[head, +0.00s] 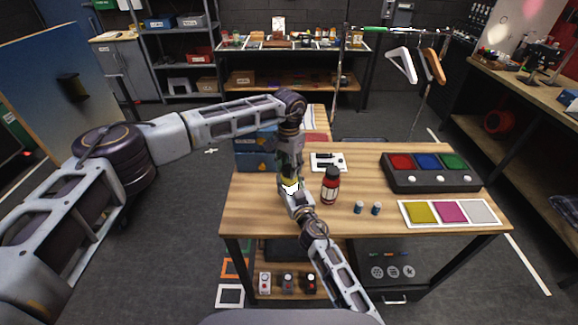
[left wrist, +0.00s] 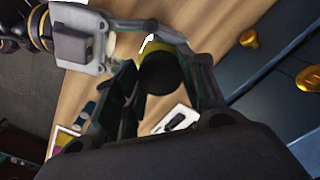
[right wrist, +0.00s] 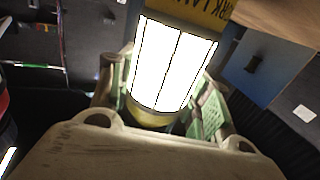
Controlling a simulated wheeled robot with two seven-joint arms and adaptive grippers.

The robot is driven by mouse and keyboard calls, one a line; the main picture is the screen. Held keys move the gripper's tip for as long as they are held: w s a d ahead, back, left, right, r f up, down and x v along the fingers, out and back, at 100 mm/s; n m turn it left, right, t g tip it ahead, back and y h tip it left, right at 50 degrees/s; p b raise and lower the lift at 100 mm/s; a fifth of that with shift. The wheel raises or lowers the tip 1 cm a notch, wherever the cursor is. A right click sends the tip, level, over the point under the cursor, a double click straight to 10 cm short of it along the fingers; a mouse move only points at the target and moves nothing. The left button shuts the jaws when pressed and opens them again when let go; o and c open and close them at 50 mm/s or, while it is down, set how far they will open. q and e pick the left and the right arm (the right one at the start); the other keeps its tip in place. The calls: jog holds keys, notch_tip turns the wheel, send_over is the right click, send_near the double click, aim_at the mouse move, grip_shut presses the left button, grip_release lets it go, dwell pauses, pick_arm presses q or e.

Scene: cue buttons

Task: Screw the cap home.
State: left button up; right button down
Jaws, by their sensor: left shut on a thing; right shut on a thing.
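A work lamp (head: 291,188) with a white ribbed body and yellow ends is above the table. In the right wrist view the lamp (right wrist: 172,65) stands between the fingers of my right gripper (right wrist: 165,105), which is shut on it. My left gripper (head: 290,168) comes down from above over the lamp. In the left wrist view a round black cap (left wrist: 160,73) sits between the fingers of my left gripper (left wrist: 160,85), which is shut on it. The lamp's yellow part shows just behind the cap. I cannot tell how far the cap is threaded on.
A black button box (head: 432,174) and a colour-swatch card (head: 449,213) lie at the right.

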pick_arm(q)
jog(key=shift+w+m, duration=0.1)
jog(key=shift+m, duration=0.5)
jog(key=o, duration=0.7)
jog(key=shift+o, duration=0.2)
jog(key=shift+r, duration=2.3)
jog(key=shift+c, duration=0.3)
